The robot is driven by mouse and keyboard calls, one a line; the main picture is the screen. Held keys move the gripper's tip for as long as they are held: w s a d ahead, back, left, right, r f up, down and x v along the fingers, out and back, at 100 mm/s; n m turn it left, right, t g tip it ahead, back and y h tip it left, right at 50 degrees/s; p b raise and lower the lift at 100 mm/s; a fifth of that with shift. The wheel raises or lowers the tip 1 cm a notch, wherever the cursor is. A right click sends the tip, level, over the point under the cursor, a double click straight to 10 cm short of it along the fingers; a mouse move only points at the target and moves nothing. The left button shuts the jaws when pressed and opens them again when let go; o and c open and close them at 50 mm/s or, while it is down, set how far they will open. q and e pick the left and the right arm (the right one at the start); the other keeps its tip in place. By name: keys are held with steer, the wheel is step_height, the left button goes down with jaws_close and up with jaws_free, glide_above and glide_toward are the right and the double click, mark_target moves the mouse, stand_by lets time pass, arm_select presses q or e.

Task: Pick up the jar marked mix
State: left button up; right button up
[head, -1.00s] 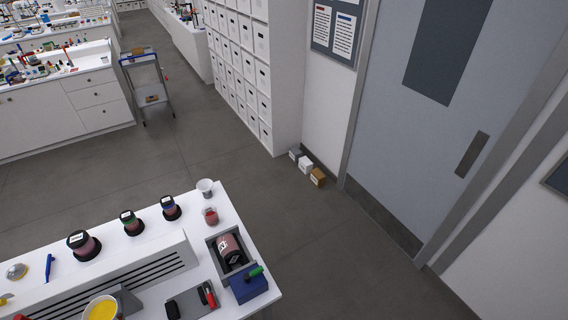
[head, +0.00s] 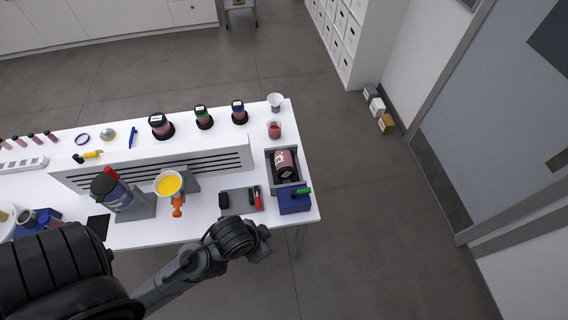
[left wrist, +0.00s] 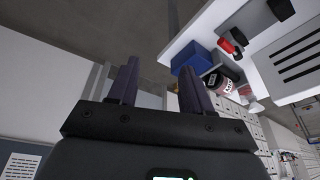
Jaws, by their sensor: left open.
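A dark-lidded jar (head: 284,166) with reddish contents and a white label lies on its side in a grey open box (head: 269,158) at the right end of the white table. The label lettering is too small to read surely in the head view. The jar also shows in the left wrist view (left wrist: 225,84), partly hidden beside a blue block. My left gripper (left wrist: 160,82) is open and empty, with the jar beyond its right-hand finger. In the head view my left arm reaches in below the table's front edge; its fingers cannot be made out. My right gripper is not in view.
A blue block (head: 293,202) with a green-handled item adjoins the box's front. A red cup (head: 274,129) and white cup (head: 275,102) stand behind. Upright jars line the back, behind a slotted rack (head: 140,168). Open floor lies right of the table.

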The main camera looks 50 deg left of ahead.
arm_select(q)
steer(key=shift+o, duration=0.5)
steer(key=o, duration=0.9)
steer(key=shift+c, duration=0.2)
